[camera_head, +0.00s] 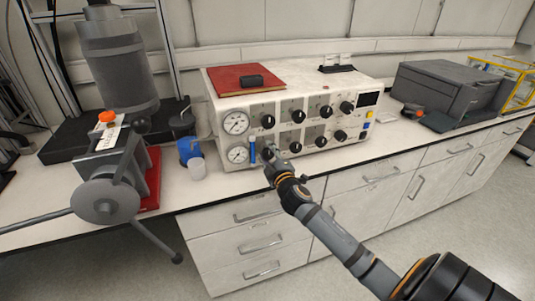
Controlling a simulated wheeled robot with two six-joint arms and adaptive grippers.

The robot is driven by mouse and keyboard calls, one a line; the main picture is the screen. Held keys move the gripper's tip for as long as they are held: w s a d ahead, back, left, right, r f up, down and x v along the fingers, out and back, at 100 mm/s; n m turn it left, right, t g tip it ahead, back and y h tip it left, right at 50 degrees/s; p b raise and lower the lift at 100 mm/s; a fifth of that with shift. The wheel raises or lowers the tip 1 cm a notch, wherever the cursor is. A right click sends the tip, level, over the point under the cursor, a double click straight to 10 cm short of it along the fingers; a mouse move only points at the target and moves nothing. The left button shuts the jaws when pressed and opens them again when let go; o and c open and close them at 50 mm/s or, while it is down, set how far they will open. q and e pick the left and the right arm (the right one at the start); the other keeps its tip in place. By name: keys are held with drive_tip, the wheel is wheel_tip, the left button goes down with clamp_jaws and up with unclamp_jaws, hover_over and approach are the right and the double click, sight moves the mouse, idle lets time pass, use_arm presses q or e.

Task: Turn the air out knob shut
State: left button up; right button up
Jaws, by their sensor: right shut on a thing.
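The white control box (300,105) stands on the bench, with two round gauges at its left and two rows of black knobs on its front. My right gripper (268,157) is at the lower left of that front, just right of the lower gauge (238,154). It is shut on a knob in the lower row, which the gripper mostly hides. A blue upright part (252,151) shows just left of the gripper. The knob labels are too small to read, so I cannot tell which is the air out knob. My left gripper is not in view.
A grey reactor with a handwheel (104,200) stands at the left. A blue and white cup (192,158) is between it and the box. A red book (246,78) lies on the box. A dark grey machine (445,88) is at the right.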

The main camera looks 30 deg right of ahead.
drive_tip(key=o, duration=1.2)
drive_tip(key=v, duration=1.2)
drive_tip(key=shift+f, duration=0.1)
